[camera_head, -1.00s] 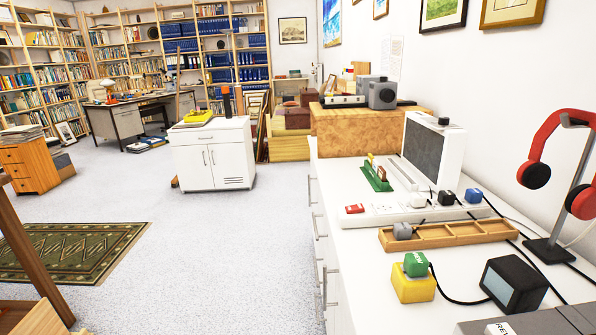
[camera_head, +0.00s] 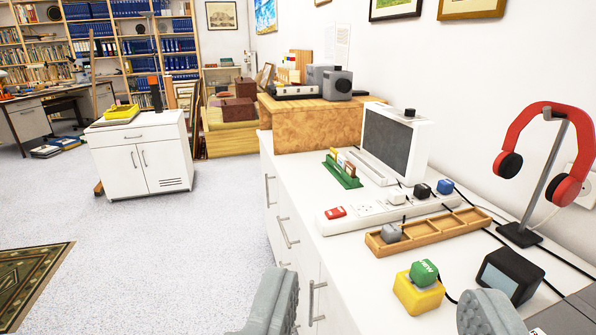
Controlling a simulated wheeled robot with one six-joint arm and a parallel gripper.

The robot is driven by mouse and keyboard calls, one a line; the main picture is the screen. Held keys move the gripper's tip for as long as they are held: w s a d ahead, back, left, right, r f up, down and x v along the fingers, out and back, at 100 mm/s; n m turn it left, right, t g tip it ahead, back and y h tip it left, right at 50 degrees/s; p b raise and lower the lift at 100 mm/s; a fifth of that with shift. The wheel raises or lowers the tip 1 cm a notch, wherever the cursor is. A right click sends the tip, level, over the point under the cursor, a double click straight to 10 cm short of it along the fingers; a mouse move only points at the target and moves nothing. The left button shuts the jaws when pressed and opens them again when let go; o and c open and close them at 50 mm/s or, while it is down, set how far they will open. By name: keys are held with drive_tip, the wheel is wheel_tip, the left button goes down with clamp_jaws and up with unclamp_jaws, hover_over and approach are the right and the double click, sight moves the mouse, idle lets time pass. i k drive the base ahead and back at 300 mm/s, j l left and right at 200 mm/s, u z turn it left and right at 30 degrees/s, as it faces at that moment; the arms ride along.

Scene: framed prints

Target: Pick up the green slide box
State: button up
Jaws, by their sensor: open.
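A long, low green box (camera_head: 341,176) with several upright pieces in it, brown and pale, stands on the white counter (camera_head: 345,232), in front of a white unit with a dark screen (camera_head: 391,138). A smaller green block (camera_head: 424,272) with white lettering sits on a yellow cube (camera_head: 417,296) nearer to me. My gripper (camera_head: 380,308) shows as two grey fingers at the bottom edge, wide apart and empty. The yellow cube appears between them in the picture. The long green box is farther back, clear of both fingers.
A wooden divided tray (camera_head: 425,233) and a white power strip (camera_head: 372,213) with plugs lie between my gripper and the long green box. Red headphones (camera_head: 510,165) hang on a stand at right. A dark small display (camera_head: 510,274) stands near the right finger. Floor at left is open.

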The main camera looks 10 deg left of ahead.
sight(341, 176)
drive_tip(key=i+j+z, duration=0.15)
drive_tip(key=i+j, duration=0.3)
drive_tip(key=i+j+z, duration=0.15)
drive_tip(key=i+j, duration=0.4)
drive_tip(key=i+j+z, duration=0.15)
drive_tip(key=i+j, duration=0.35)
drive_tip(key=i+j+z, duration=0.15)
drive_tip(key=i+j, duration=0.25)
drive_tip(key=j, duration=0.3)
